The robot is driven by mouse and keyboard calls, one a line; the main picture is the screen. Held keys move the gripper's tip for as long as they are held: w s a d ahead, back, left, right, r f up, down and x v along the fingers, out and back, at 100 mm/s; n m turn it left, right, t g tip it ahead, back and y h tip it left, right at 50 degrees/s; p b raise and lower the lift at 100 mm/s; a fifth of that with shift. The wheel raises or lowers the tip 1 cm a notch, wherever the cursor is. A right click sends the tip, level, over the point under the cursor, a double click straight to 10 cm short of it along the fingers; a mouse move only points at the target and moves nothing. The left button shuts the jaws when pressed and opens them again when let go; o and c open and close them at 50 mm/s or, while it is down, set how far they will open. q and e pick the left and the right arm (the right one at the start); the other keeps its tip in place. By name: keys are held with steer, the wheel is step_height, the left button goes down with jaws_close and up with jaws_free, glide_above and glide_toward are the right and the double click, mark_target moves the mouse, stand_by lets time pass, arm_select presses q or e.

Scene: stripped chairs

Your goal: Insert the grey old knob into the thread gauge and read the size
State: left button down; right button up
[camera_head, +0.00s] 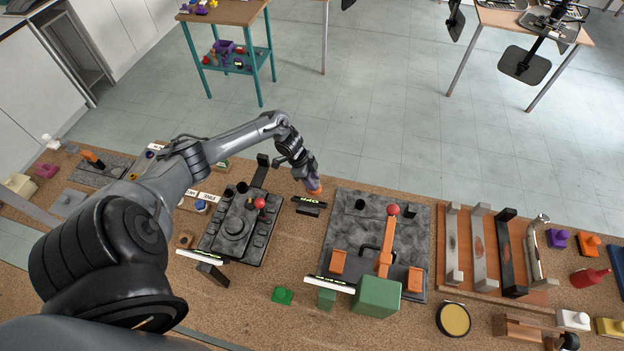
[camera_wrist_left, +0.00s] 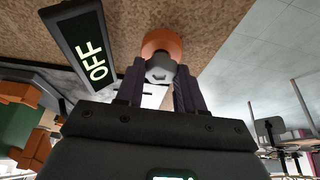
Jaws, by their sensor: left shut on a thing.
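My left gripper (camera_head: 312,186) is low over the back edge of the table, pointing down. In the left wrist view its dark fingers (camera_wrist_left: 158,88) are shut on a small grey piece (camera_wrist_left: 160,68), which looks like the grey knob. Directly beyond it is a round orange piece (camera_wrist_left: 162,43), which also shows at the fingertips in the head view (camera_head: 315,191). I cannot tell whether the grey piece is inside the orange one or only against it. A black display reading OFF (camera_wrist_left: 95,62) stands beside them; it also shows in the head view (camera_head: 308,200). My right gripper is not in view.
A dark fixture with a red-tipped lever (camera_head: 393,210) stands to the right, with a green block (camera_head: 377,297) in front. A dark control panel (camera_head: 235,228) is at left. A wooden tray with upright bars (camera_head: 451,240) is further right. Floor lies behind the table.

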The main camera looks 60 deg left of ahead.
arm_select(q)
steer(key=shift+f, duration=0.2)
steer(key=c, duration=0.6)
jaws_free()
steer(key=shift+r, duration=0.15)
